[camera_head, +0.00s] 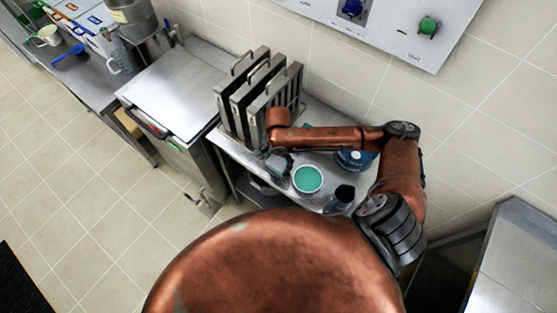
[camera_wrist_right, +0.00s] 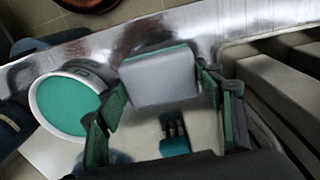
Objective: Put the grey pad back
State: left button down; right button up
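The grey pad (camera_wrist_right: 158,78), a pale block with a green edge, sits between the fingertips of my right gripper (camera_wrist_right: 162,85) in the right wrist view. Both fingertips meet its sides, and the gripper looks shut on it. In the head view my right gripper (camera_head: 279,163) is low over the steel table (camera_head: 318,203), left of a white bowl with a green inside (camera_head: 307,179). The bowl also shows left of the fingers in the wrist view (camera_wrist_right: 68,106). Whether the pad touches the table I cannot tell. My left gripper is not in view.
A rack of upright metal plates (camera_head: 258,95) stands just behind my right gripper. A blue round object (camera_head: 355,160) and a dark cup (camera_head: 340,199) are right of the bowl. A teal-and-dark item (camera_wrist_right: 175,140) lies below the fingers. A steel-topped unit (camera_head: 180,92) stands left.

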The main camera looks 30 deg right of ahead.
aim_at(279, 162)
jog(key=o, duration=0.4)
jog(key=shift+r, duration=0.2)
notch_tip(279, 162, up, 12)
jog(key=shift+p, duration=0.6)
